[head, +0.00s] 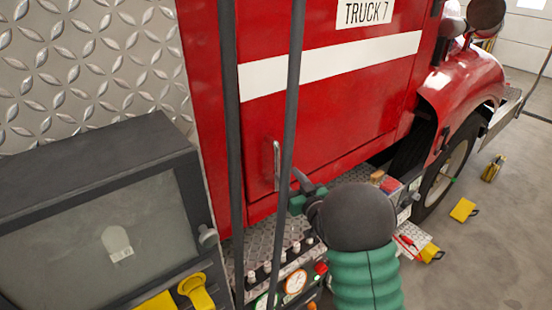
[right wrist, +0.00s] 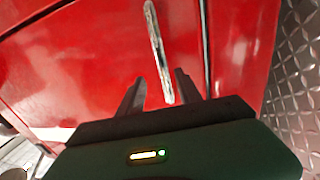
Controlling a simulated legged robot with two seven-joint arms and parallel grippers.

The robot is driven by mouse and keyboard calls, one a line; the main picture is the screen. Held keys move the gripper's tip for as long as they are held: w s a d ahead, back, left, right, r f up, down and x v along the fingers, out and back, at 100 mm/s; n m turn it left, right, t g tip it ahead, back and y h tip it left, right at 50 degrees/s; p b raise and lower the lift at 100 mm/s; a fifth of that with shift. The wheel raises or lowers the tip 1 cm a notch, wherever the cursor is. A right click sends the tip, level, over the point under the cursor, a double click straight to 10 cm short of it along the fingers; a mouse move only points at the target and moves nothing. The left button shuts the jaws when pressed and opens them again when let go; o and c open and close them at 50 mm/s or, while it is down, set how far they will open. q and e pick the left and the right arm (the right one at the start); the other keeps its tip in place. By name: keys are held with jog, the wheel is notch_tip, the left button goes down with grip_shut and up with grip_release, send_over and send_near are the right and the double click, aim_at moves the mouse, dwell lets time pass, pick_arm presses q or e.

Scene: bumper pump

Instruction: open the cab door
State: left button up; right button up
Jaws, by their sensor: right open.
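The red cab door (head: 330,110) has a white stripe and a "TRUCK 7" sign, and it looks closed. Its silver vertical handle (head: 277,165) is at the lower left of the door. My right gripper (head: 298,186) is just right of the handle in the head view. In the right wrist view, the two fingers of the right gripper (right wrist: 160,88) are apart, and the lower end of the handle (right wrist: 158,55) shows between them. I cannot tell whether they touch it. My left gripper is not in view.
Two dark vertical bars (head: 290,120) stand in front of the door near the handle. A dark cabinet (head: 90,155) is at the left. A gauge panel (head: 294,282) lies below. Yellow items (head: 463,210) lie on the floor at right.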

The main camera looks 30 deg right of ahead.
aim_at(278, 166)
jog(key=w+p, duration=0.2)
jog(key=w, duration=0.4)
jog(key=shift+w+a+r, duration=0.1)
jog(key=shift+w+r, duration=0.05)
jog(key=shift+w, duration=0.5)
jog(key=shift+d, duration=0.35)
jog(key=shift+c, duration=2.5)
jog(key=shift+w, duration=0.1)
grip_shut()
